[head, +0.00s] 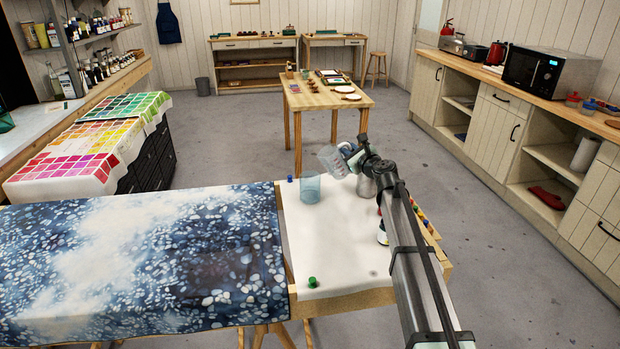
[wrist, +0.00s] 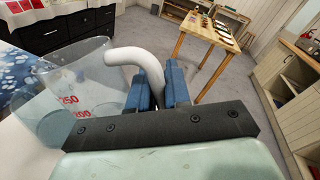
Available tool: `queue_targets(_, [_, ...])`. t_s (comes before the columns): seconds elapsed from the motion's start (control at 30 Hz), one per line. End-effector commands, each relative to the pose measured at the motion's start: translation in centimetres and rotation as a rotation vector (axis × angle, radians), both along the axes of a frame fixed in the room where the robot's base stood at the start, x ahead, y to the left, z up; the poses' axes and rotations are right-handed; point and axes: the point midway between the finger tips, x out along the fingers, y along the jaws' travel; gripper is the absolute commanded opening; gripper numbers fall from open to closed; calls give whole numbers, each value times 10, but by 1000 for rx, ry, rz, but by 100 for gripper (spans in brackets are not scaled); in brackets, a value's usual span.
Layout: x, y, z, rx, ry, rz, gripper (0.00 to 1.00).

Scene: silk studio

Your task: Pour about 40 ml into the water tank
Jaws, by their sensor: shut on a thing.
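My gripper (head: 352,152) is shut on the white handle of a clear measuring jug (head: 331,160). In the wrist view the blue fingers (wrist: 160,85) close on either side of that handle (wrist: 130,56), and the jug (wrist: 85,75) shows red marks, 250 and 200. The jug is held above the table, tilted with its mouth to the left. A clear bluish open cylinder, seemingly the water tank (head: 310,191), stands upright on the white cloth, below and left of the jug. It also shows in the wrist view (wrist: 36,125), partly behind the jug. I cannot make out the liquid level or a stream.
A grey container (head: 366,187) stands just right of the tank, partly behind my arm. Small coloured bottles (head: 424,222) line the table's right edge. A green-capped item (head: 312,282) sits near the front. Blue patterned fabric (head: 150,260) covers the left. White cloth (head: 330,245) between is mostly clear.

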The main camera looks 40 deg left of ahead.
Motion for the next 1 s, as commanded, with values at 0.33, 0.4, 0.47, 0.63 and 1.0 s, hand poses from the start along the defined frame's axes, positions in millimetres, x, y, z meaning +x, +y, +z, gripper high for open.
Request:
queue_targets(0.33, [18,-14,8,228,280,3,0])
queue_targets(0.4, [19,-15,11,254,312,4,0])
queue_targets(0.47, [20,-16,14,272,335,4,0])
queue_targets(0.63, [21,-17,17,301,373,4,0])
queue_targets(1.0, [21,-17,19,310,384,4,0])
